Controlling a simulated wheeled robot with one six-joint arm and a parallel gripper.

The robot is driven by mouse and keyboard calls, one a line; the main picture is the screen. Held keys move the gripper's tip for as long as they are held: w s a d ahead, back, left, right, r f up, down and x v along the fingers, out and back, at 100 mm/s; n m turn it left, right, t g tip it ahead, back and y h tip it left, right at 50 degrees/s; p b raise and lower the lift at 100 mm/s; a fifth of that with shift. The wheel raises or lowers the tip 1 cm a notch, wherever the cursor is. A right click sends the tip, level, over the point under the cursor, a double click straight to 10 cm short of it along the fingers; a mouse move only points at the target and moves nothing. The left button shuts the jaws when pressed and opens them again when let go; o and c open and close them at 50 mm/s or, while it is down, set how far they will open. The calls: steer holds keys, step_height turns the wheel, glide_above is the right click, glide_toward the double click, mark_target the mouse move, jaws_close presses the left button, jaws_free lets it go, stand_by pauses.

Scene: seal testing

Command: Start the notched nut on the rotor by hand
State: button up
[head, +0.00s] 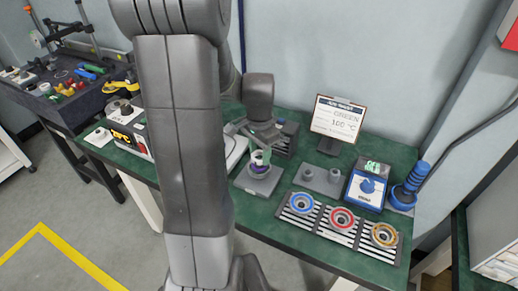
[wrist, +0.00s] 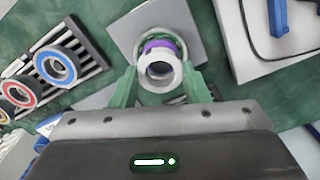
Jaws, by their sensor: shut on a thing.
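The notched nut, a light grey ring (wrist: 159,72) with an open middle, sits between the green fingertips of my gripper (wrist: 160,90) in the wrist view. My gripper (head: 260,150) is shut on it. The rotor shows as a purple band (wrist: 158,47) just behind the nut, on a square grey base plate (wrist: 190,28). In the head view the purple part (head: 258,168) stands upright on the grey base (head: 258,183), with my gripper right over it. I cannot tell whether the nut touches the rotor or its thread.
Blue (head: 301,204), red (head: 341,218) and orange (head: 384,235) ringed bearings lie on slotted racks at the front right.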

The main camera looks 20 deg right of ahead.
steer(key=n, duration=0.6)
steer(key=shift+f, duration=0.35)
steer(key=n, duration=0.6)
steer(key=shift+p, duration=0.3)
steer(key=shift+f+b, duration=0.35)
steer(key=shift+f, duration=0.15)
stand_by(0.3)
steer(key=m, duration=0.4)
steer(key=shift+f, duration=0.1)
steer(key=shift+s+a, duration=0.1)
stand_by(0.3)
steer(key=m, duration=0.4)
stand_by(0.4)
